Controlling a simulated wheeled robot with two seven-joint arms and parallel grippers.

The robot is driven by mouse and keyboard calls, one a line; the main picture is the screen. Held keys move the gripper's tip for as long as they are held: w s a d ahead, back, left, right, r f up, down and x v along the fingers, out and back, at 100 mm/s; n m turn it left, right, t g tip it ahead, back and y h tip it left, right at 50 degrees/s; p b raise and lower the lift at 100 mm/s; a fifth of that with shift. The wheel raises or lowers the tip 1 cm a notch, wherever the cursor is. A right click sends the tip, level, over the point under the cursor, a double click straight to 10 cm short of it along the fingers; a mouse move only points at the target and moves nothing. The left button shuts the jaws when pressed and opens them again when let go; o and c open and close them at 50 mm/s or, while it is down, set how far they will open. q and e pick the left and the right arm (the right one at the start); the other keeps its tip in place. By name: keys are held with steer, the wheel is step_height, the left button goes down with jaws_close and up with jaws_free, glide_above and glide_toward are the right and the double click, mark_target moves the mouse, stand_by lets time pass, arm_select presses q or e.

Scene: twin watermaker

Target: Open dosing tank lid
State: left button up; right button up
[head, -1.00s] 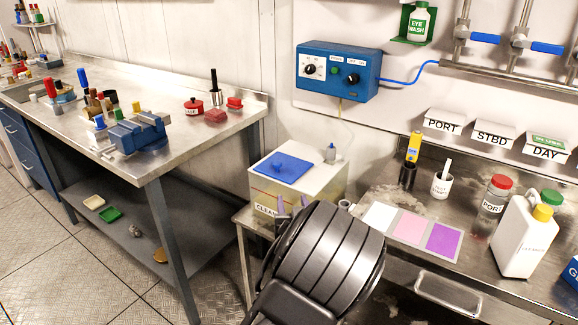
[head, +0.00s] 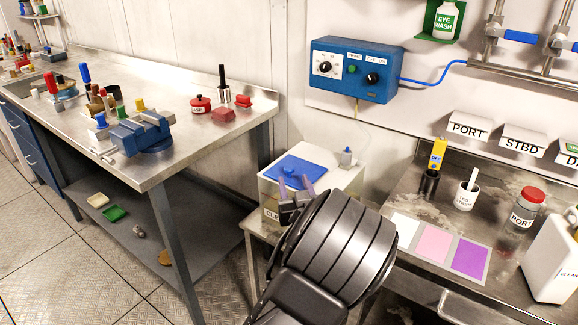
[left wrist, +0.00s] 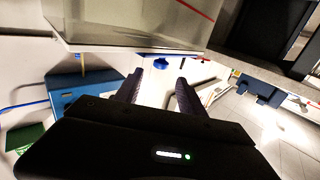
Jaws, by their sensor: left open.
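The dosing tank (head: 345,180) is a pale box with a blue lid (head: 297,168) lying flat on its top, in the middle of the head view. The lid looks closed. My left gripper (head: 296,184) is open and empty, its two purple-grey fingers upright and apart at the lid's front edge in the picture. I cannot tell whether they touch it. My black arm hides part of the tank's front and its label. In the left wrist view the open fingers (left wrist: 158,88) point toward a small blue part (left wrist: 158,64), perhaps of the lid. My right gripper is not in view.
A blue control box (head: 352,68) is on the wall above the tank. A small grey-capped bottle (head: 346,158) stands at the tank's back right. To the right are a yellow meter (head: 438,153), a test-strip cup (head: 466,197) and a colour card (head: 434,245). A workbench (head: 180,165) stands left.

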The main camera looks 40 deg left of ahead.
mark_target(290, 171)
arm_select(q)
steer(key=shift+x, duration=3.95)
steer(key=shift+f, duration=0.1)
jaws_close()
